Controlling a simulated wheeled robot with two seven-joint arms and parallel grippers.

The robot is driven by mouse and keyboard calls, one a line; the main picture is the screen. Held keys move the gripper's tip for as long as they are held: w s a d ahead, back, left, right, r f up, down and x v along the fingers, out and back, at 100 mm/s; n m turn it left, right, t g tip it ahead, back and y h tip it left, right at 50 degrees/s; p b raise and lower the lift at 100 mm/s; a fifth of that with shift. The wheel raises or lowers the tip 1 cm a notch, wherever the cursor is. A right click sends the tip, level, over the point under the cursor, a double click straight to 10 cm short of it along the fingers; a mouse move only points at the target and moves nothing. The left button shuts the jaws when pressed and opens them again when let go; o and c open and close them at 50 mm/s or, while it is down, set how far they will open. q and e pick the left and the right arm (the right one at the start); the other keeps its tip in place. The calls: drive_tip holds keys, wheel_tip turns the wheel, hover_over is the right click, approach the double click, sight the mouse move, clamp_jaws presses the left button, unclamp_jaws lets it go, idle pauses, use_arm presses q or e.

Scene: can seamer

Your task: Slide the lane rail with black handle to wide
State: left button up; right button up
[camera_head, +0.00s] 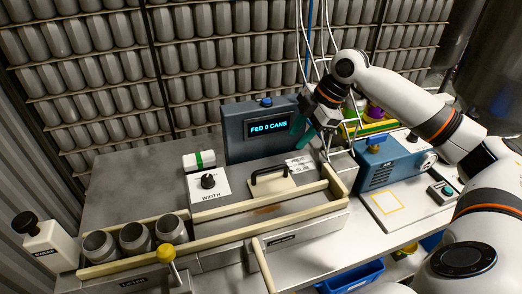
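The black handle (271,174) arches over a cream block on the lane rail (312,187), in the middle of the machine. A second long cream rail (215,240) runs along the front of the lane, with a gap between the two. My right gripper (303,130) hangs above and to the right of the handle, apart from it, near the display box. Its two teal fingers look spread, with nothing visible between them. My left gripper is not in view.
A black WIDTH knob (208,181) sits left of the handle. The display box (262,129) reads "FED 0 CANS". Several grey cans (135,238) stand at the lane's left end. A yellow-knobbed lever (166,253) rises in front. A blue machine (395,160) stands right.

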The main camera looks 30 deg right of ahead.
drive_tip(key=p, duration=0.1)
approach(275, 167)
wheel_tip(275, 167, down, 2)
drive_tip(key=a, duration=0.1)
drive_tip(key=x, duration=0.5)
drive_tip(key=shift+w+f+p, duration=0.2)
drive_tip(key=shift+w+p, duration=0.15)
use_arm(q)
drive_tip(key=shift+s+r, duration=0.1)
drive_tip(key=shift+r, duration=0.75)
use_arm(e)
drive_tip(key=shift+f, duration=0.15)
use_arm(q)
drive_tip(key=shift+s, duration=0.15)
use_arm(e)
drive_tip(key=shift+c, duration=0.6)
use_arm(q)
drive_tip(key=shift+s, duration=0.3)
use_arm(e)
clamp_jaws()
